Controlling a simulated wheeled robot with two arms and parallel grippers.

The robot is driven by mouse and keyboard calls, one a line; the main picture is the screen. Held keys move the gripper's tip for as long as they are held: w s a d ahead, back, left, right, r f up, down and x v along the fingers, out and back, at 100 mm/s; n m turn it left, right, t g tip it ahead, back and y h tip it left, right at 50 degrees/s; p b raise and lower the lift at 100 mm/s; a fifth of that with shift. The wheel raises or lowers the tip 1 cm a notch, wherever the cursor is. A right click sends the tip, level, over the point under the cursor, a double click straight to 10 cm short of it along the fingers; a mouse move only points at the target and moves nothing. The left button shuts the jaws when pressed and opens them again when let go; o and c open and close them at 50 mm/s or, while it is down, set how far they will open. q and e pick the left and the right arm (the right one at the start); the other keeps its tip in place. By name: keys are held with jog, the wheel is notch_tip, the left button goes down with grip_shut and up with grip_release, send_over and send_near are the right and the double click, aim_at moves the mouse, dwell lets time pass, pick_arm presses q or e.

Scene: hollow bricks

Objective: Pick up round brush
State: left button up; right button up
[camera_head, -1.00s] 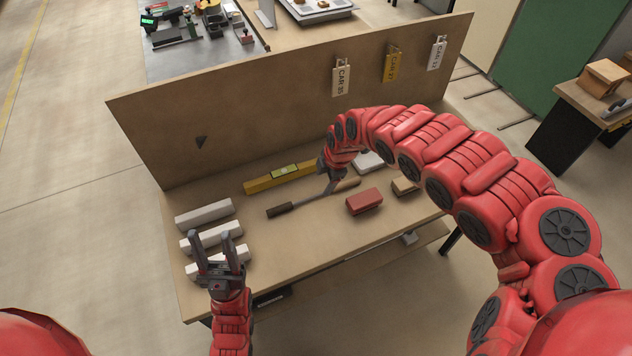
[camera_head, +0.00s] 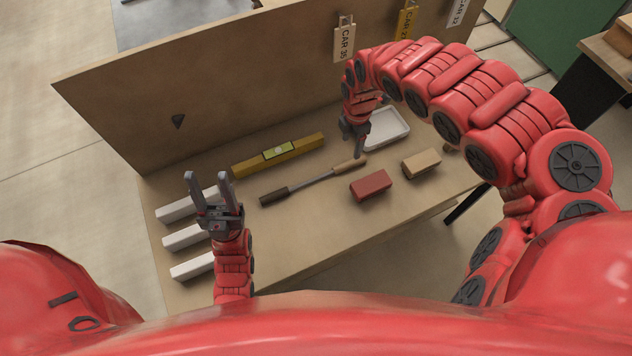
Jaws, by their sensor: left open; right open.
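A long thin tool, which looks like the round brush (camera_head: 318,180), lies on the workbench. It has a dark cylindrical end at the left, a grey rod and a light wooden handle at the right. My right gripper (camera_head: 358,150) points down at the wooden handle's right end, with its fingers overlapping or just behind it in this view. I cannot tell whether they touch it. Its jaws are open, though the arm partly hides them. My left gripper (camera_head: 208,183) is open and empty, pointing away from me over the white bars at the left.
Three white bars (camera_head: 190,235) lie at the bench's left. A yellow level (camera_head: 278,153) lies behind the brush. A red brick (camera_head: 370,186) and a tan brick (camera_head: 421,163) lie in front and right. A white tray (camera_head: 388,128) stands behind. A back panel (camera_head: 240,85) bounds the bench.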

send_over(347, 163)
notch_tip(347, 163, down, 6)
jog(key=shift+r, duration=0.25)
jog(key=shift+s+d+f, duration=0.1)
jog(key=shift+s+f, duration=0.1)
jog(key=shift+f, duration=0.35)
jog(key=f, duration=0.2)
jog(key=f+p, duration=0.1)
jog(key=shift+w+a+f, duration=0.1)
jog(key=shift+a+f, duration=0.1)
jog(key=shift+f, duration=0.15)
jog(key=shift+d+f, duration=0.15)
jog(key=shift+f, duration=0.6)
grip_shut()
